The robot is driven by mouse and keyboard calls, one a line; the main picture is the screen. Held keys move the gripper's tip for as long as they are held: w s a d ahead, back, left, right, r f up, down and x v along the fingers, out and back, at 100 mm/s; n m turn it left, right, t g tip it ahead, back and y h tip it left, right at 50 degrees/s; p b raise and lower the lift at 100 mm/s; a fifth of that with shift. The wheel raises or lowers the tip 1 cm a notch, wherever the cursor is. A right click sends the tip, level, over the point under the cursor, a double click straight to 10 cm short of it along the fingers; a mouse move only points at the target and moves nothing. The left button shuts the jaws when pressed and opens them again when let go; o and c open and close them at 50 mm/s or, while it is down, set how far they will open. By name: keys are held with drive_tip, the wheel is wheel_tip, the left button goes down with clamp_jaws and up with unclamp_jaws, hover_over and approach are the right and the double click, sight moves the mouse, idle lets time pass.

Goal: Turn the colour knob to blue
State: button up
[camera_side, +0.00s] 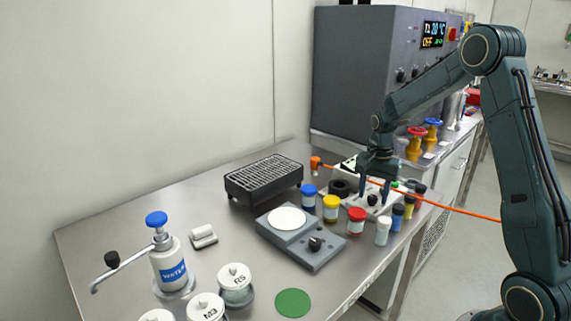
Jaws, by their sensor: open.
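My gripper (375,190) points down, open, over a light-coloured box (388,210) at the table's right. A small dark knob (372,200) shows on this box, just below and between the fingertips. I cannot tell whether the fingers touch it. No colour marks or pointer can be read at this size, and my gripper hides part of the box. Another black knob (315,243) is on the front of a grey device with a white round plate (287,219), left of my gripper and apart from it.
Jars with blue (309,196), yellow (331,208) and red (356,221) lids stand close in front, with several vials to their right. An orange line (450,208) runs past my gripper. A black grill tray (263,178) and water bottle (169,262) are further left.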

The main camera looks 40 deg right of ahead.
drive_tip(key=shift+f, duration=0.2)
drive_tip(key=c, duration=1)
